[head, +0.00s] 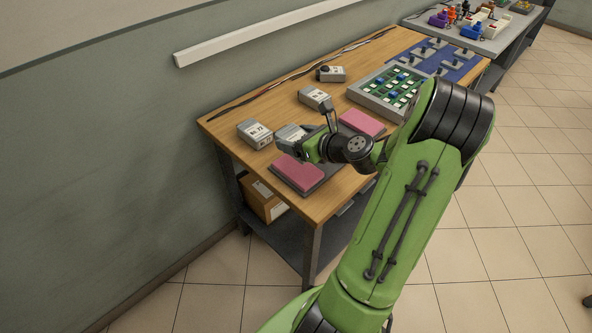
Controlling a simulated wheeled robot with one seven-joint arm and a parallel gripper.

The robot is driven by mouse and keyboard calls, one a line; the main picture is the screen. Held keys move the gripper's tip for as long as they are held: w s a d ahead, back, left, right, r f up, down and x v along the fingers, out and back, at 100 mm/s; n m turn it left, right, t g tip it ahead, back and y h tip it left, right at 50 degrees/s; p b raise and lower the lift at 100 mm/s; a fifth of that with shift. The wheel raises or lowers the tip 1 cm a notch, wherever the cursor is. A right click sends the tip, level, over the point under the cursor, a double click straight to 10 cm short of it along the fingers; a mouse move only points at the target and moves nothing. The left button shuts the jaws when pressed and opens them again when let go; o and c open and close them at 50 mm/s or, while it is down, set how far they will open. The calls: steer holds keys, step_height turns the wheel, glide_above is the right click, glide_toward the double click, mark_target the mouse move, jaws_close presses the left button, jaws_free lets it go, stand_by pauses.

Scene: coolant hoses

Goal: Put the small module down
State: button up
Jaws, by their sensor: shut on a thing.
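My gripper (306,151) is over the near left part of the wooden table, just above the back edge of a pink pad (297,173) in a dark grey tray. It is shut on the small module, but my wrist and fingers hide nearly all of it. I cannot tell whether the module touches the pad. A second pink pad (361,122) lies to the right, partly behind my arm.
Grey labelled boxes stand close by: one at the left (254,134), one right behind my gripper (289,134), one farther back (313,97). A grey tray of green boards (356,94) and a blue mat (416,51) lie farther right. The table's front-left corner is bare.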

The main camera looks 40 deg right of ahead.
mark_target(296, 167)
step_height(296, 167, down, 8)
steer(key=b, duration=0.3)
steer(key=shift+r, duration=0.4)
